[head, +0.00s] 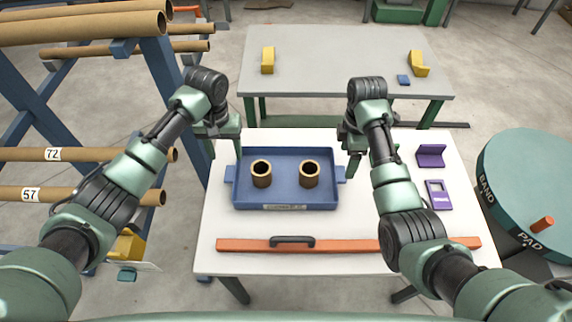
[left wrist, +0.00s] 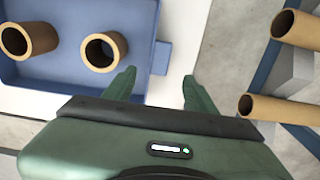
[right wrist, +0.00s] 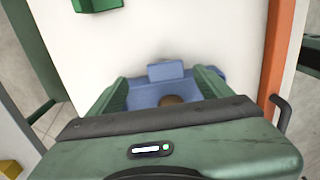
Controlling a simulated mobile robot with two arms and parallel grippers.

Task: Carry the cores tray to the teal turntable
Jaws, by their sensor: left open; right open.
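The cores tray (head: 285,200) is a shallow blue tray on the white table, with two brown cores (head: 262,174) standing in it and a tab handle at each side. My left gripper (head: 222,140) is open above the tray's left handle; in the left wrist view that handle (left wrist: 160,57) lies just beyond the fingertips. My right gripper (head: 354,155) is open over the right handle; in the right wrist view the handle (right wrist: 165,71) shows between the fingers. I cannot tell whether either touches. The teal turntable (head: 525,165) stands at the far right, marked BAND and PAD.
An orange bar (head: 345,244) with a black handle lies along the white table's (head: 225,225) front. A rack of long tubes (head: 85,195) stands left. A grey table (head: 340,60) is behind.

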